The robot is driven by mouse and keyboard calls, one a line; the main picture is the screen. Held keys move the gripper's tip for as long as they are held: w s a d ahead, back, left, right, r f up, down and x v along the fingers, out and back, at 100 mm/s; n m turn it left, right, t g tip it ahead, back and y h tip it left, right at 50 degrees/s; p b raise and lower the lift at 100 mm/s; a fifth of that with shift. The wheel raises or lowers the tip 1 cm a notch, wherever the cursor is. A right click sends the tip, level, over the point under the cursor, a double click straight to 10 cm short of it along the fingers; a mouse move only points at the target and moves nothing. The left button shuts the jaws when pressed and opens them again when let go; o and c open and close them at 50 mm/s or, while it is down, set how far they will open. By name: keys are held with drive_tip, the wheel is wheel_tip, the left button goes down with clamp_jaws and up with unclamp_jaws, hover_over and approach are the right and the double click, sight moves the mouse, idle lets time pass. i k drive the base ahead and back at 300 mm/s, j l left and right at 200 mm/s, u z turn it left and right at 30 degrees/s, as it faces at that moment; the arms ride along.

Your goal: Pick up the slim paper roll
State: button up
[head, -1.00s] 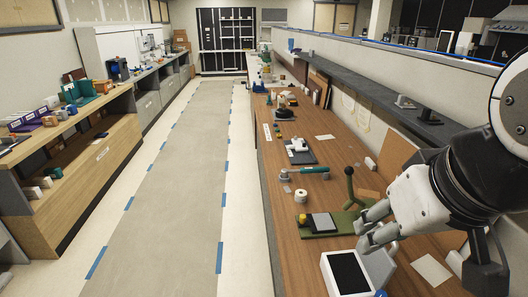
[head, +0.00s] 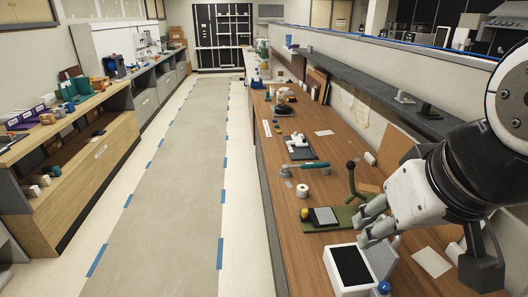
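A white box with a black top (head: 350,268) is at the near edge. A teal-handled tool (head: 309,166) lies behind the roll. The aisle floor (head: 170,200) at left is clear.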

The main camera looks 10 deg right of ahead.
sight(302, 190)
drive_tip(key=j+z, duration=0.15)
drive_tip(key=j, duration=0.35)
drive_tip(key=j+z, duration=0.15)
drive_tip(key=j, duration=0.4)
drive_tip(key=k+j+z, duration=0.15)
drive_tip(key=j, duration=0.35)
drive_tip(key=i+j+z, duration=0.35)
drive_tip(key=j, duration=0.25)
drive_tip(key=j+z, duration=0.2)
drive_tip(key=j, duration=0.15)
drive_tip(key=i+j+z, duration=0.15)
drive_tip(key=j, duration=0.2)
drive_tip(key=i+j+z, duration=0.25)
drive_tip(key=i+j, duration=0.15)
drive_tip(key=j, duration=0.25)
drive_tip(key=i+j+z, duration=0.1)
drive_tip(key=j, duration=0.25)
drive_tip(key=i+j+z, duration=0.15)
drive_tip(key=j, duration=0.2)
drive_tip(key=i+j+z, duration=0.1)
drive_tip(key=j, duration=0.25)
drive_tip(key=i+j+z, duration=0.1)
drive_tip(key=j, duration=0.3)
drive_tip(key=i, duration=0.1)
